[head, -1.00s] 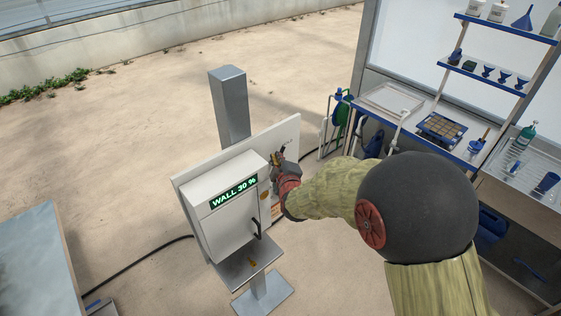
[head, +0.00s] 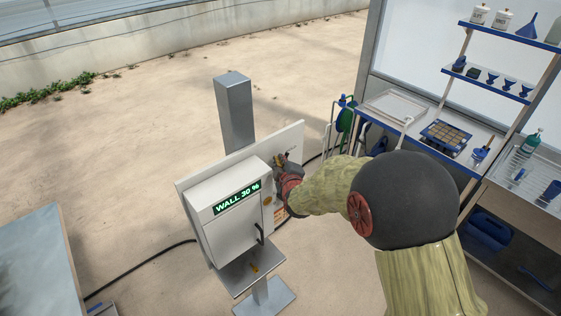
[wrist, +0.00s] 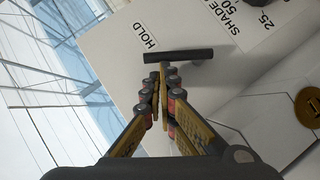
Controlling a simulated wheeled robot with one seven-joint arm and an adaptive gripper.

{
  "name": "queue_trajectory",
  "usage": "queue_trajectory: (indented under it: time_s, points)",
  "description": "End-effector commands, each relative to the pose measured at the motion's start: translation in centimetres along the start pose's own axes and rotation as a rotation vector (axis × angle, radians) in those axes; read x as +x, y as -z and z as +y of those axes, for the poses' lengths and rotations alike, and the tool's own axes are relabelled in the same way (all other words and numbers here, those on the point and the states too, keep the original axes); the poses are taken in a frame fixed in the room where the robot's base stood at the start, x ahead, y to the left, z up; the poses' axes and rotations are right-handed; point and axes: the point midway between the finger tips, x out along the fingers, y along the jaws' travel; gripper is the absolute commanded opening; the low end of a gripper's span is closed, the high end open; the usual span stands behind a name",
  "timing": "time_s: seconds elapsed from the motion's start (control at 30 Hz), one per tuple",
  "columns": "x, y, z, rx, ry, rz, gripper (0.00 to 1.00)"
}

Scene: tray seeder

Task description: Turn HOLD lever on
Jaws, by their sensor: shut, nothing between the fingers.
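The HOLD lever (wrist: 178,56) is a black bar beside the printed word HOLD on a white panel in the wrist view. In the head view my gripper and arm largely hide it. My gripper (wrist: 162,78) is shut and empty, with its yellow fingertips at the lever's near side. I cannot tell whether they touch it. In the head view my gripper (head: 281,162) is against the right part of the white panel (head: 293,136), just right of the control box.
The control box (head: 229,228) reads WALL 30 % and has a black handle (head: 260,233) in front. A grey post (head: 234,110) stands behind it. A label starting SHADE (wrist: 220,8) is beside HOLD.

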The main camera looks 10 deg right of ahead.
Motion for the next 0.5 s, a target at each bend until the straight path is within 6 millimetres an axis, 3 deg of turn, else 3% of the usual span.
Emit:
queue_trajectory:
  time_s: [0.5]
  points:
    - [0.26, -0.43, 0.33, 0.061, 0.041, 0.0, 0.0]
